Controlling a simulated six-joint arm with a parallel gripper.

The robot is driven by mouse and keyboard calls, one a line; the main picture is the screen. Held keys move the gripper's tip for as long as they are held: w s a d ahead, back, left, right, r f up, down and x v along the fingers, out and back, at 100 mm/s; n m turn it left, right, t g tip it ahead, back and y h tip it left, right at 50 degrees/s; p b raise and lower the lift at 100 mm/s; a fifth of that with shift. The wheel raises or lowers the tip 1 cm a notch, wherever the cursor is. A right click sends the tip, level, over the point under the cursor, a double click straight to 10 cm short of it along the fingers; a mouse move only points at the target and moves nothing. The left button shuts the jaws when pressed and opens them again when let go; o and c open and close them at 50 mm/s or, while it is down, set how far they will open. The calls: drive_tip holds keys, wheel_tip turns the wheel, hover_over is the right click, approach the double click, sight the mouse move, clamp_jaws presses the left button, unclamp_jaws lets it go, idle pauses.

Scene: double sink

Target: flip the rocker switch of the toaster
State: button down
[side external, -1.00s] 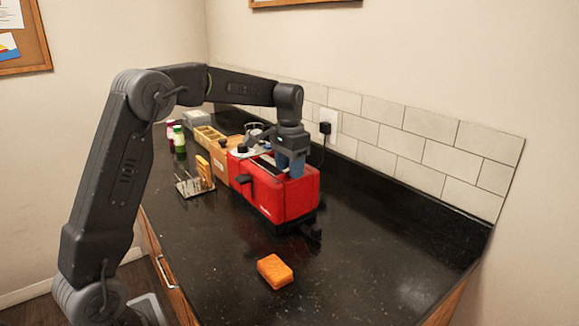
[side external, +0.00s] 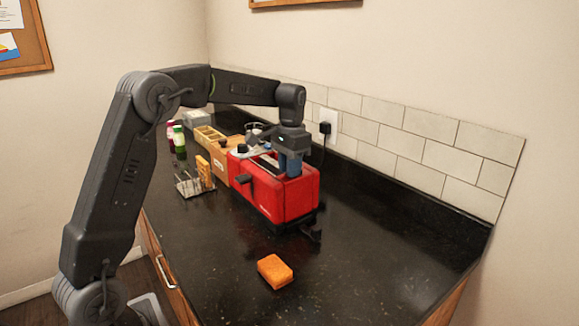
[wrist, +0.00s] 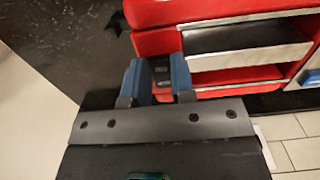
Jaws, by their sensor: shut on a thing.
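The red toaster (side external: 285,198) stands on the dark counter, with long silver-edged slots on top. It also fills the upper part of the wrist view (wrist: 230,12). My gripper (side external: 291,170) points down at the toaster's wall-side edge. In the wrist view, its two blue fingers (wrist: 158,82) stand on either side of a small black rocker switch (wrist: 162,72) and are shut on it. The fingers' lower ends are partly hidden behind the toaster in the side view. Which way the rocker is tipped is too small to tell.
An orange sponge (side external: 275,271) lies on the open front counter. A metal rack (side external: 188,185) with toast, bottles (side external: 179,139) and a wooden box (side external: 222,160) stand left of the toaster. The tiled wall and plugged-in black adapter (side external: 325,128) are close behind my gripper.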

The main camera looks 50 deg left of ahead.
drive_tip(key=shift+w+g, duration=0.3)
drive_tip(key=shift+g, duration=1)
drive_tip(key=shift+r, duration=0.1)
drive_tip(key=c, duration=1)
unclamp_jaws()
drive_tip(key=shift+o, duration=0.2)
drive_tip(key=v, duration=0.6)
drive_tip(key=shift+w+r, duration=0.1)
drive_tip(key=shift+r, duration=0.6)
drive_tip(key=shift+r, duration=0.1)
